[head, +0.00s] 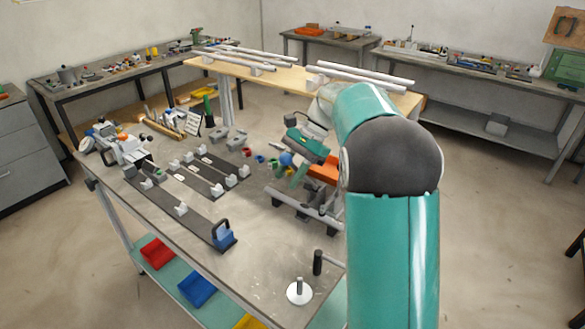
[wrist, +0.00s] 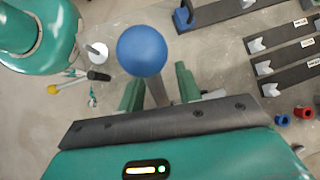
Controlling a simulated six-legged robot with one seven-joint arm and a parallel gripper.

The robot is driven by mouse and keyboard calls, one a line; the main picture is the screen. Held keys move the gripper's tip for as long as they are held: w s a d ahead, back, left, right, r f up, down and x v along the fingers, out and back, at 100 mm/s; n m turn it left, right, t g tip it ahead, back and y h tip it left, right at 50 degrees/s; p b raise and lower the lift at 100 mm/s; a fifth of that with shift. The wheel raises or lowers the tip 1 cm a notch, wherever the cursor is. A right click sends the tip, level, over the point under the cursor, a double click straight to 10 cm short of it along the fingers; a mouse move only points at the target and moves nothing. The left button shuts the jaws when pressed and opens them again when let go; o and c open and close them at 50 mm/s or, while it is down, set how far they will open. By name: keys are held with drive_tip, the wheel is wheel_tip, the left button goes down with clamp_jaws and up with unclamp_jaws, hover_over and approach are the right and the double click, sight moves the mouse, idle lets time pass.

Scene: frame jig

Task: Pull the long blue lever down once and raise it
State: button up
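The long lever's round blue knob (head: 286,159) shows just left of my gripper in the head view. In the wrist view the blue knob (wrist: 142,50) is large, above and in front of the fingers, and its grey shaft (wrist: 157,90) runs down between them. My gripper (wrist: 160,88) has its two green fingers apart, one on each side of the shaft, with a narrow gap showing on either side. It also shows in the head view (head: 298,176), above the workbench. The lower end of the shaft is hidden behind my gripper's body.
A grey metal fixture (head: 305,207) stands on the bench below my gripper. Dark rails with light V-blocks (head: 205,175) lie to the left. Small coloured cups (head: 259,159) sit close by.

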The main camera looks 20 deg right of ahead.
drive_tip(key=v, duration=1.3)
drive_tip(key=shift+r, duration=0.35)
drive_tip(key=shift+w+d, duration=0.1)
drive_tip(key=c, duration=0.6)
drive_tip(key=shift+s+f+m, duration=0.15)
drive_tip(key=shift+s+m, duration=0.3)
drive_tip(key=shift+m, duration=0.15)
clamp_jaws()
drive_tip(key=s+a+f+m+t+y, duration=0.25)
drive_tip(key=s+m+t, duration=0.35)
drive_tip(key=m, duration=0.6)
drive_tip(key=s+a+f+m+t+y, duration=0.25)
drive_tip(key=s+f+m+t, duration=0.2)
drive_tip(key=s+m, duration=0.55)
drive_tip(key=w+a+f+m, duration=0.1)
drive_tip(key=w+a+m, duration=0.1)
drive_tip(key=w+a, duration=0.6)
drive_tip(key=shift+y, duration=0.3)
drive_tip(key=shift+w+d+r, duration=0.3)
drive_tip(key=shift+w+d, duration=0.05)
drive_tip(key=shift+d, duration=0.25)
drive_tip(key=shift+w+d+r, duration=0.25)
drive_tip(key=shift+w+d, duration=0.1)
drive_tip(key=shift+d, duration=0.2)
drive_tip(key=shift+w+d+r, duration=0.3)
drive_tip(key=shift+w+d, duration=0.05)
drive_tip(key=shift+d, duration=0.25)
